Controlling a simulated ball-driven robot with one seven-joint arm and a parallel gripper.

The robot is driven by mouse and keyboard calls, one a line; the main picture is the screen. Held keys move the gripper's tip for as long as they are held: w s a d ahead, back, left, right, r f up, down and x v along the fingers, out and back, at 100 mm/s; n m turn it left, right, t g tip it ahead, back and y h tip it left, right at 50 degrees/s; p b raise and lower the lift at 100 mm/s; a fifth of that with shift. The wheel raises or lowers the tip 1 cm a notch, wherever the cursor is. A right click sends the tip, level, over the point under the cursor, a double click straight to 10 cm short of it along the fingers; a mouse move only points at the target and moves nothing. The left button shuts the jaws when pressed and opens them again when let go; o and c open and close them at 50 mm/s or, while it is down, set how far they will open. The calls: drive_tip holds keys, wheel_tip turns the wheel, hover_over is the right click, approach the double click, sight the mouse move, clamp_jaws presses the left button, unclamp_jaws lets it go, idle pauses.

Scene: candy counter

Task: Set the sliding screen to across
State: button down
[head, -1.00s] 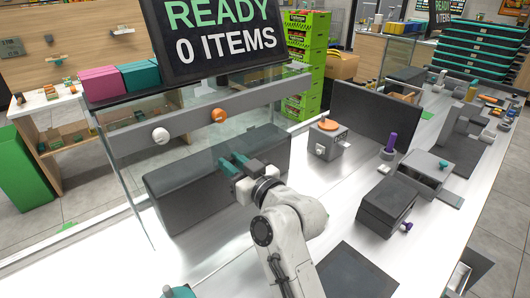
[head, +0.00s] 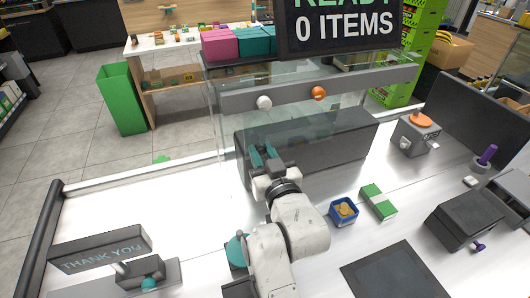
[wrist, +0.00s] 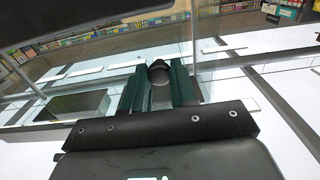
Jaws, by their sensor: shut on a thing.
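The clear glass of the screen (head: 228,122) stands at the far side of the counter, under a grey rail with a white knob (head: 264,102) and an orange knob (head: 318,93). My gripper (head: 263,156), with teal fingers, is at the left end of a long dark box (head: 310,138). In the wrist view its fingers are closed on a dark round knob (wrist: 159,72), in front of clear glass (wrist: 218,62). In the head view my gripper hides this knob. I cannot tell exactly where the screen's moving panel ends.
A "THANK YOU" sign (head: 100,250) stands at the front left. A blue tub (head: 344,211) and a green-and-white packet (head: 378,202) lie right of my arm, near a dark box with a purple knob (head: 465,218). The white counter left of my arm is mostly clear.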

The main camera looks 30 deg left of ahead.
drive_tip(key=shift+s+a, duration=0.1)
drive_tip(key=shift+s, duration=0.05)
drive_tip(key=c, duration=0.9)
unclamp_jaws()
drive_tip(key=shift+s, duration=0.1)
drive_tip(key=b+v, duration=0.2)
drive_tip(key=v, duration=0.8)
drive_tip(key=shift+s+d, duration=0.25)
drive_tip(key=shift+d, duration=0.05)
drive_tip(key=shift+f, duration=0.1)
